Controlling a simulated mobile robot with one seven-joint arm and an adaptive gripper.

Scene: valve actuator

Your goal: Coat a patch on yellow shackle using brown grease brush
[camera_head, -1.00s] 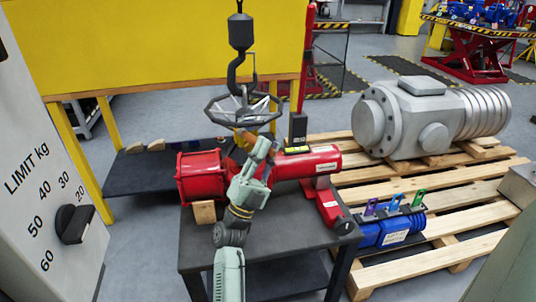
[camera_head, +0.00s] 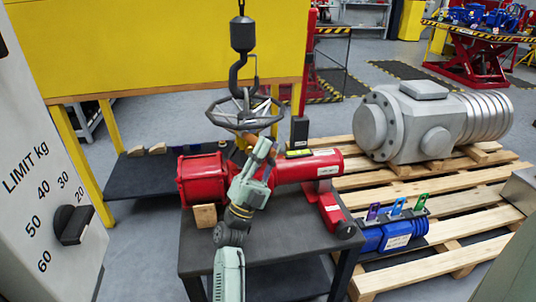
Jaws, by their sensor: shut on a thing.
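My gripper (camera_head: 262,152) is above the bench, just below the dark handwheel, and is closed. The thing between its fingers is small and mostly hidden; I take it to be the brown grease brush, but its shape is not clear. A small yellow-orange piece (camera_head: 243,138) shows beside the fingertips, under the handwheel. It may be the yellow shackle, partly hidden by my gripper. Whether the brush touches it cannot be told. The dark handwheel (camera_head: 245,113) hangs at the black crane hook (camera_head: 238,75).
A red actuator (camera_head: 315,165) lies on the dark bench (camera_head: 265,245), around my arm. A blue unit (camera_head: 390,237) with purple, blue and green tabs stands on the wooden pallet (camera_head: 455,225) at right. A scale-marked cabinet (camera_head: 35,130) stands at left. The bench front is clear.

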